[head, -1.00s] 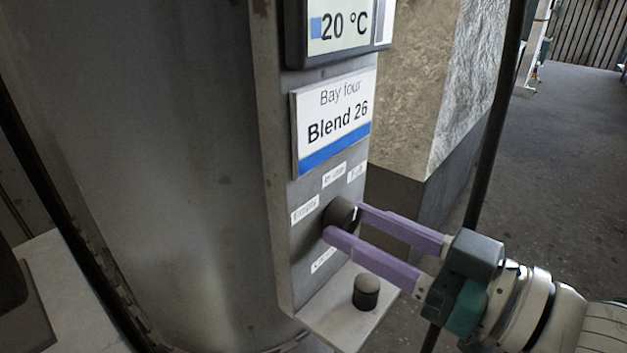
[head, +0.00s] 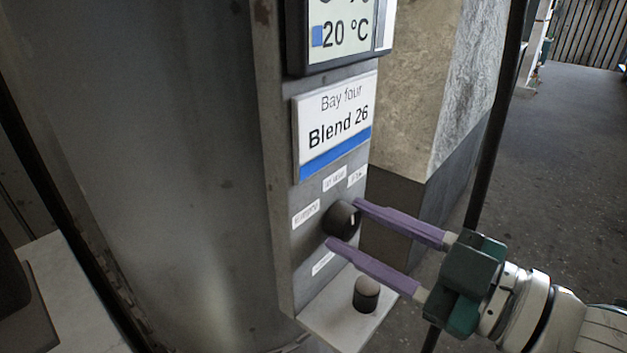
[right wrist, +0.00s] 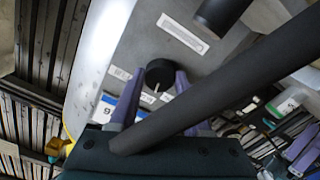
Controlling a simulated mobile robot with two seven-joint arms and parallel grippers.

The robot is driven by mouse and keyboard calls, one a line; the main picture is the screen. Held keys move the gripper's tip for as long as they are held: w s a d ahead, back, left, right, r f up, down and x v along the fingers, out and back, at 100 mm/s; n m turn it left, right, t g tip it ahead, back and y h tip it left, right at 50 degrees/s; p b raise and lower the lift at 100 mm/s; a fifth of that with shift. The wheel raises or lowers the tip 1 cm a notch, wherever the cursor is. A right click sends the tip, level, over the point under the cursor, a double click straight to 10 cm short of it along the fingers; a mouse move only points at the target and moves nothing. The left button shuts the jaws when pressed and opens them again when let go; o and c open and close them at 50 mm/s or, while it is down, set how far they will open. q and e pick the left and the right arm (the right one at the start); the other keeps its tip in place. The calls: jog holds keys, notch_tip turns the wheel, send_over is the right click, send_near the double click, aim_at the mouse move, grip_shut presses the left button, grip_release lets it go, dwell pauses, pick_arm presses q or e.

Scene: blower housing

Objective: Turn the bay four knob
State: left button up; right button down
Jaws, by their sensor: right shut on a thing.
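The bay four knob (head: 339,221) is a dark round knob with a white mark, on a grey panel (head: 283,215) below the sign reading "Bay four Blend 26" (head: 333,124). Small white labels surround it. My right gripper (head: 343,223) comes in from the right and is shut on the knob, its purple fingers on either side. In the right wrist view the knob (right wrist: 160,73) sits between the fingertips (right wrist: 158,76), its white mark facing the camera. My left gripper is not in view.
A dark capped cylinder (head: 366,294) stands on a small ledge (head: 335,322) just below the knob. A display reading 20 °C (head: 340,32) is above the sign. A dark upright post (head: 490,150) stands to the right. A thick dark bar (right wrist: 215,92) crosses the wrist view.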

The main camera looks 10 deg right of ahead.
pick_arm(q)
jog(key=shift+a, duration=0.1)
pick_arm(e)
jog(key=n, duration=0.5)
jog(key=shift+n, duration=0.3)
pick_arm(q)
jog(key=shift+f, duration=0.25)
pick_arm(e)
jog(key=n, duration=0.3)
jog(key=shift+n, duration=0.7)
jog(key=shift+c, duration=1.8)
grip_release()
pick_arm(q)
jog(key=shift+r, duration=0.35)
pick_arm(e)
jog(key=v, duration=1)
jog(key=shift+w+r, duration=0.1)
